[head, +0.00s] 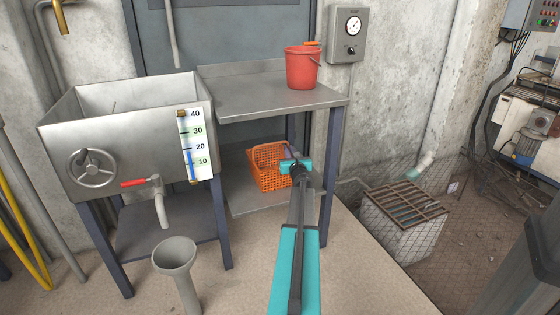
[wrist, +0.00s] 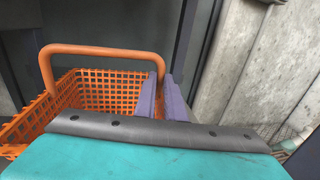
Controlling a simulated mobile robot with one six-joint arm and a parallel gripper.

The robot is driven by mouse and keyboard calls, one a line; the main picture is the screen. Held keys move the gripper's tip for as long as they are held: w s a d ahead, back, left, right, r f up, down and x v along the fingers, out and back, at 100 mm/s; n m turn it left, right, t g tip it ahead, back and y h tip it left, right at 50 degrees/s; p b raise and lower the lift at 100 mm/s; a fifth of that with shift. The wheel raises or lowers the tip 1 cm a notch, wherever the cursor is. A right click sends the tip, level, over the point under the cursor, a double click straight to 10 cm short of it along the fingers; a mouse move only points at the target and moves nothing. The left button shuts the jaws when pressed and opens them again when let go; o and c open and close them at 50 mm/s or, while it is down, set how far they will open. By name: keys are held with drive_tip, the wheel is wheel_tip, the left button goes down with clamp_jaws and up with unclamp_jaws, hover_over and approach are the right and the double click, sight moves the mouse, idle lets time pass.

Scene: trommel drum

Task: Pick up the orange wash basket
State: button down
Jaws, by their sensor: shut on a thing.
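The orange wash basket (head: 268,172) is a mesh basket on the lower shelf of the metal table. It also shows in the wrist view (wrist: 105,92), with its looped orange handle (wrist: 100,49) standing up. My gripper (head: 291,156) reaches in at the basket's right side. In the wrist view my gripper (wrist: 161,94) has its purple fingers on either side of the handle's right leg, shut on it. The basket looks upright. Its lower part is hidden in the wrist view, and I cannot tell whether it touches the shelf.
The table top (head: 245,100) above carries a red bucket (head: 301,70). A steel sink (head: 125,150) with a level gauge stands left, with a grey funnel (head: 175,252) before it. Table legs flank the shelf (head: 262,203). A grated box (head: 405,225) stands right.

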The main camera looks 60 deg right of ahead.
drive_tip(key=shift+r, duration=0.15)
drive_tip(key=s+a+r+p, duration=0.4)
drive_tip(key=s+a, duration=0.5)
drive_tip(key=a, duration=0.3)
drive_tip(key=shift+s+a+r, duration=0.35)
drive_tip(key=shift+s, duration=0.05)
idle(0.7)
